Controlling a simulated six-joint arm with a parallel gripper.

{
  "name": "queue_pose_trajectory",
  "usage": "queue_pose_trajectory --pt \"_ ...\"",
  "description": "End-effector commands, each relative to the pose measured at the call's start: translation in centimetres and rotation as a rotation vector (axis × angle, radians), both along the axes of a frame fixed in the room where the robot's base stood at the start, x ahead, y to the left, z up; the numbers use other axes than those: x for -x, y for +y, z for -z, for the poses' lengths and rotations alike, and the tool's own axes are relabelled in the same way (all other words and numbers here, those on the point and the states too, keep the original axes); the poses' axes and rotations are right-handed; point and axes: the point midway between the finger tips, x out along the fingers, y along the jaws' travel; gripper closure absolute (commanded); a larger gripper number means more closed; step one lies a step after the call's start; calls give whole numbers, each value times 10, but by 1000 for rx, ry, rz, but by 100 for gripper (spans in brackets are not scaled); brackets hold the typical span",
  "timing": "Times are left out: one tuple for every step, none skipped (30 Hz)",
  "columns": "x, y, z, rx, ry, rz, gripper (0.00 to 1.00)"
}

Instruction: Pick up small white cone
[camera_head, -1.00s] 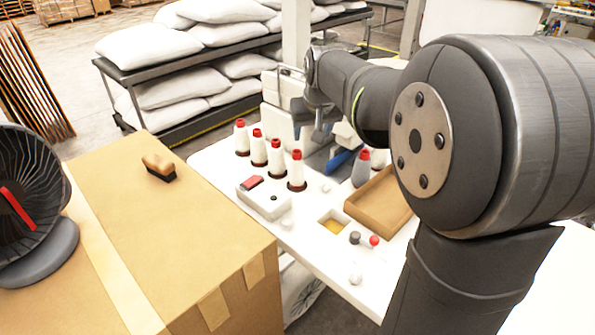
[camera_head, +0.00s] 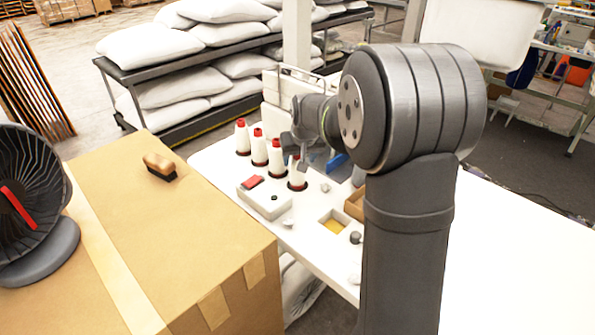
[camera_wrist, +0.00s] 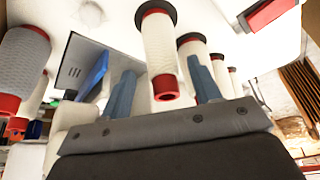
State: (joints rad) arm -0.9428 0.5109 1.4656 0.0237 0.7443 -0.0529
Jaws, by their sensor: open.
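Several white cones with red tops stand in a row on the white table, with the nearest cone (camera_head: 297,176) at the right end and another cone (camera_head: 259,149) further left. My gripper (camera_head: 299,152) is over the nearest cone. In the wrist view, the gripper (camera_wrist: 163,90) is open, with its two blue-grey fingers on either side of the red end of a white cone (camera_wrist: 157,42). Whether either finger touches it cannot be told. More cones (camera_wrist: 192,48) line up behind it. My arm hides part of the table.
A grey cone (camera_wrist: 22,62) is at the left of the wrist view. A pale box with a red piece (camera_head: 252,182), a yellow-bottomed recess (camera_head: 335,226) and a partly hidden brown tray (camera_head: 354,204) are close by. A cardboard box (camera_head: 190,240) stands at the left.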

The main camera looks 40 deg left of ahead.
Motion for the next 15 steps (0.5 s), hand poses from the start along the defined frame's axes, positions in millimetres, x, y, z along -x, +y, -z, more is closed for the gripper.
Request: queue_pose_trajectory --pt "-1 4 7 3 1 -1 43" --pt "-1 7 11 3 3 -1 43" --pt "-3 10 16 2 2 -2 43" --pt "-3 13 19 2 1 -2 43" --pt "-4 14 23 3 1 -1 43" --pt "-6 15 28 3 1 -1 43" --pt "-6 16 30 3 1 -1 43" --pt "-7 17 32 2 1 -1 43" --pt "-8 18 35 1 1 0 43" --pt "-8 18 36 1 1 0 43" --pt "-8 19 36 1 1 0 43" --pt "-8 19 37 0 0 0 43" --pt "-8 19 37 0 0 0 43" --pt "-8 19 37 0 0 0 43" --pt "-8 19 36 0 0 0 43"
